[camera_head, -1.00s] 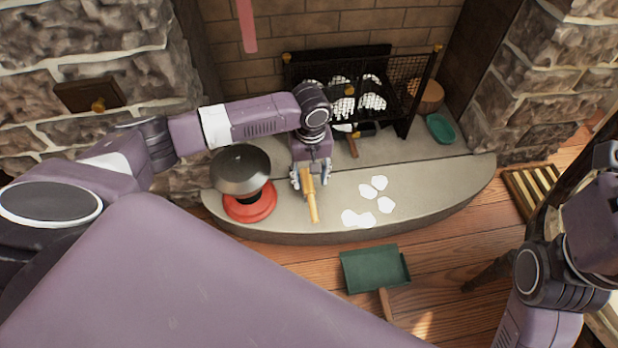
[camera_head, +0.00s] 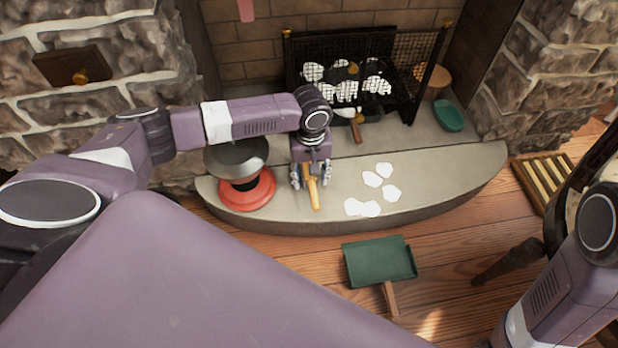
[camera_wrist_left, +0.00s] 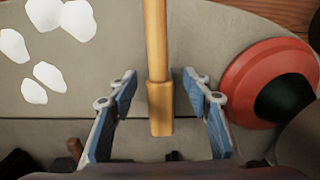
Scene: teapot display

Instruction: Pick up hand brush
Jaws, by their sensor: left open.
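A light wooden tool, seemingly the hand brush (camera_head: 314,200), lies on the stone hearth. Its bristles do not show. My left gripper (camera_head: 311,180) is right over its inner end. In the left wrist view the wooden shaft (camera_wrist_left: 155,40) runs up between the two blue finger pads of my open left gripper (camera_wrist_left: 159,76). Its thicker end (camera_wrist_left: 160,108) lies between the fingers, with a gap on both sides. My right arm (camera_head: 560,285) shows at the lower right, with its gripper out of view.
A red round base (camera_head: 247,196) under a dark metal lid or pan (camera_head: 236,158) stands just left of my left gripper. White flat pieces (camera_head: 373,179) lie to the right. A green dustpan (camera_head: 378,262) lies on the floor. A fire grate (camera_head: 405,95) stands behind.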

